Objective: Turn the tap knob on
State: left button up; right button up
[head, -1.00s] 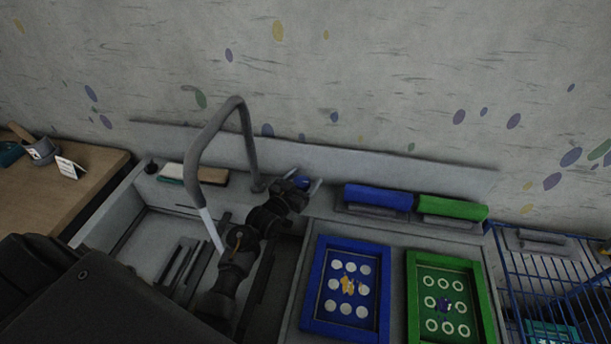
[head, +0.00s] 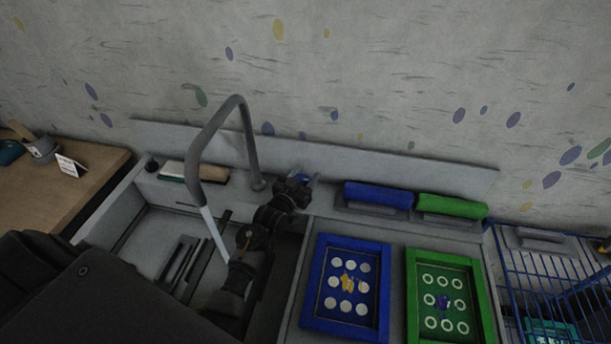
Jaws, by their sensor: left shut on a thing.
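The grey tap (head: 246,140) rises from the back ledge of the sink and bends over to the left. A pale, straight stream (head: 214,234) shows below its spout. The small blue tap knob (head: 302,178) is on the ledge to the right of the tap's base, partly hidden by my gripper. My left gripper (head: 306,180) reaches it from the front and is shut on the knob. My right gripper is not in view.
A grey sink basin (head: 146,232) lies under the spout. Blue (head: 378,196) and green rolls (head: 452,206) sit right of the knob. Blue (head: 312,290) and green frames (head: 412,290) lie in front of them. A blue wire basket (head: 510,285) stands far right, a wooden table (head: 95,185) far left.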

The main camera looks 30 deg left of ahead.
pick_arm(q)
jog(key=shift+y, duration=0.3)
jog(key=o, duration=1)
jog(key=shift+c, duration=0.2)
jog(key=shift+s, duration=0.1)
jog(key=s+b, duration=0.2)
jog(key=s, duration=0.8)
jog(key=shift+s, duration=0.3)
jog(key=shift+r, duration=0.1)
